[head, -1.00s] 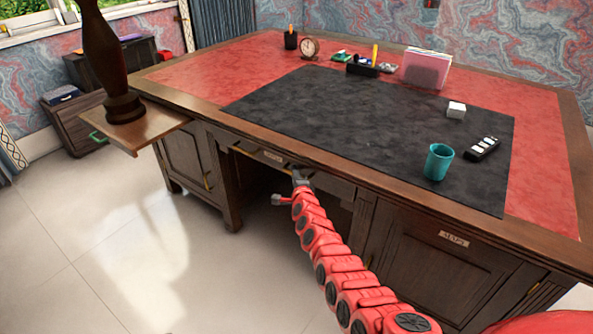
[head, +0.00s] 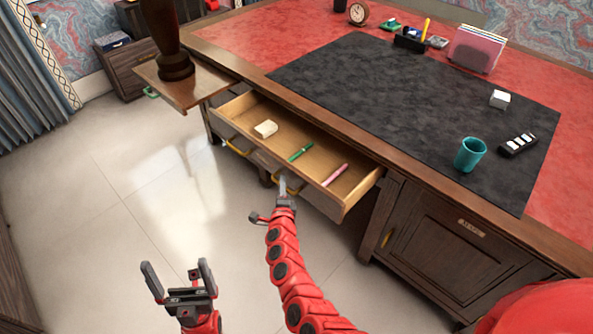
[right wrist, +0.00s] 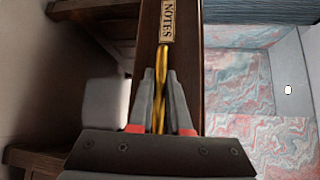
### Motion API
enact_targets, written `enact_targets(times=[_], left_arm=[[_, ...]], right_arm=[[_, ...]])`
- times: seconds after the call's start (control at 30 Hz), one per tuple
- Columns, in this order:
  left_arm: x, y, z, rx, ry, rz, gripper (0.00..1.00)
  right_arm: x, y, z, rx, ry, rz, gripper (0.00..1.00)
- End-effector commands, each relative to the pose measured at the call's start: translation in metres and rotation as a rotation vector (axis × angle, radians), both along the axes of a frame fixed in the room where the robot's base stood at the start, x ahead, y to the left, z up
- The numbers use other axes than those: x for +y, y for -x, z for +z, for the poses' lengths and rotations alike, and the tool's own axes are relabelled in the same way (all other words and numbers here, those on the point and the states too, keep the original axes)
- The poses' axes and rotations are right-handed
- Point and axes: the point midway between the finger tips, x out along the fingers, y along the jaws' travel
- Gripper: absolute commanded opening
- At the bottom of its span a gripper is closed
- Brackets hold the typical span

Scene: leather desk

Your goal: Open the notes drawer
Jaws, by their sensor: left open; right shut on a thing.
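The notes drawer (head: 335,207) is pulled well out from under the desk's front edge. Inside lie a cream block (head: 265,129), a green pen (head: 300,151) and a pink pen-like item (head: 335,175). My right gripper (head: 282,186) is at the drawer front. In the right wrist view it is shut on a brass handle (right wrist: 160,62), beside the NOTES label (right wrist: 167,20). My left gripper (head: 180,280) is open and empty, low over the floor, apart from the drawer.
A brass handle (head: 236,149) shows further left at the drawer front. A side leaf (head: 200,92) carries a dark vase-like object (head: 175,65). The MAPS door (head: 450,240) is shut. A teal cup (head: 470,154) stands on the black mat (head: 400,110). Floor left of the drawer is clear.

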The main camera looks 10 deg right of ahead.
Motion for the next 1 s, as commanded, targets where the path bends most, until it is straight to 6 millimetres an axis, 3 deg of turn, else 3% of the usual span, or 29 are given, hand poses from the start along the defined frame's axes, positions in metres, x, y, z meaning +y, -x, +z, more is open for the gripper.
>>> enact_targets(times=[0.3,0.8,0.83,0.97,1.0], left_arm=[[0.000,0.000,0.001,0.000,0.000,0.000,1.00],[0.000,0.000,0.001,0.000,0.000,0.000,1.00],[0.000,0.000,0.001,0.000,0.000,0.000,1.00],[0.000,0.000,0.001,0.000,0.000,0.000,1.00],[0.000,0.000,0.001,0.000,0.000,0.000,1.00]], right_arm=[[0.030,0.023,0.000,0.001,-0.001,0.000,0.00],[0.034,0.027,-0.001,0.000,0.001,0.000,0.00],[0.034,0.027,-0.001,0.000,0.001,0.000,0.20],[0.034,0.027,0.000,0.000,0.000,0.000,0.43],[0.034,0.027,0.000,0.000,0.000,0.000,0.45]])
